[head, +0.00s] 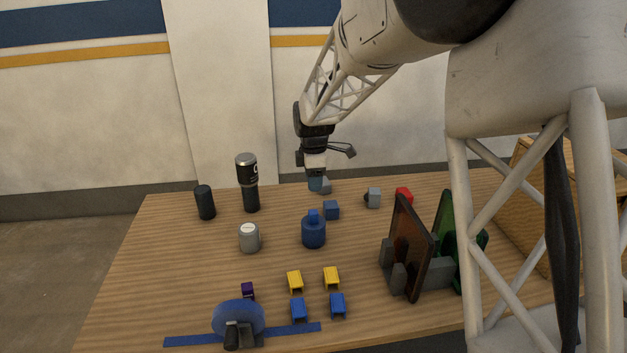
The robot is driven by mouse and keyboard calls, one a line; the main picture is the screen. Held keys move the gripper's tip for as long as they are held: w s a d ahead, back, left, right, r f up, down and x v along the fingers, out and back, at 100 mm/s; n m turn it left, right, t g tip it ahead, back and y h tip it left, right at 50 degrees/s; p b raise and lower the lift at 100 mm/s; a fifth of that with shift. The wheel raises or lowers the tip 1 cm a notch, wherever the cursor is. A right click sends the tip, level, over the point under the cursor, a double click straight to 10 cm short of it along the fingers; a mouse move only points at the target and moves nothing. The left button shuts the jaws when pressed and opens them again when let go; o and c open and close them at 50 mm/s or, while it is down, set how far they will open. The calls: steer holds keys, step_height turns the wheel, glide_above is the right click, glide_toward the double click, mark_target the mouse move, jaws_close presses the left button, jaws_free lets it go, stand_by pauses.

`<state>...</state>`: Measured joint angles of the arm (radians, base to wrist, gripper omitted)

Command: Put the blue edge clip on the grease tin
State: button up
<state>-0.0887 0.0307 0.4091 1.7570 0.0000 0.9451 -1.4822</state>
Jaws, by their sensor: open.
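Two small blue clip-like blocks, one at the left (297,309) and one at the right (337,305), lie near the table's front; I cannot tell which is the blue edge clip. A short grey tin with a pale lid (249,237), likely the grease tin, stands upright at centre left with nothing on its lid. My gripper (318,185) is open, pointing down over the table's far part, well behind the tin and the blue blocks. A small blue-grey thing shows at its fingertips; whether it touches the fingers is unclear.
Two yellow clips (294,281) lie behind the blue ones, with a purple block (247,290) to their left. A blue bottle (313,230) and blue cube (331,209) stand mid-table. Upright panels (409,250) stand right. A blue disc (238,317) is at front left.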

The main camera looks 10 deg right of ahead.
steer(key=shift+r, duration=0.1)
stand_by(0.4)
steer(key=s+d+r+m+t, duration=0.15)
steer(key=s+r+m, duration=0.25)
steer(key=s, duration=0.7)
steer(key=s+d+r+m, duration=0.2)
steer(key=s+r+m, duration=0.25)
steer(key=s, duration=0.55)
steer(key=s+d+r+m+t, duration=0.1)
steer(key=s+d+r+m, duration=0.3)
steer(key=s, duration=0.7)
steer(key=s+f+m, duration=0.3)
steer(key=s+m, duration=0.2)
steer(key=s, duration=0.6)
steer(key=shift+s+a+m, duration=0.25)
steer(key=shift+a+m, duration=0.05)
steer(key=shift+m, duration=0.05)
